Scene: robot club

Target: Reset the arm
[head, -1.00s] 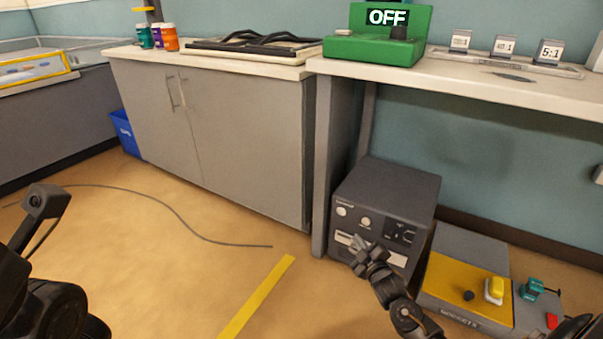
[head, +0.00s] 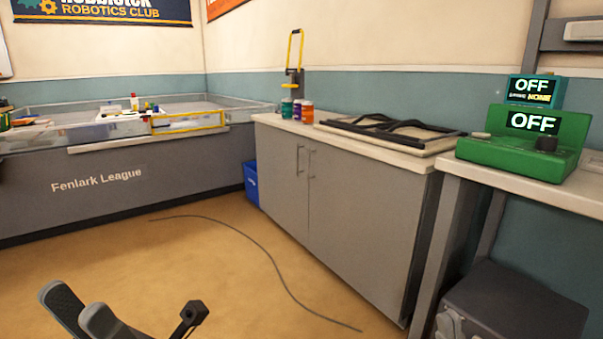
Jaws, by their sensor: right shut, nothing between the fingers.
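My left gripper (head: 78,299) is at the bottom left of the head view, over the bare floor. Its two grey rounded fingers point up and stand a little apart, with nothing seen between them. A black block on a short link, part of my own arm, shows just to their right. My right gripper is not seen in this view.
Open tan floor (head: 200,265) with a thin grey cable (head: 265,250) lies ahead. Beyond are a grey cabinet (head: 350,210), a blue bin (head: 251,184) and a walled game table (head: 100,185). A green box reading OFF (head: 525,140) stands on the right bench, above a dark box (head: 520,300).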

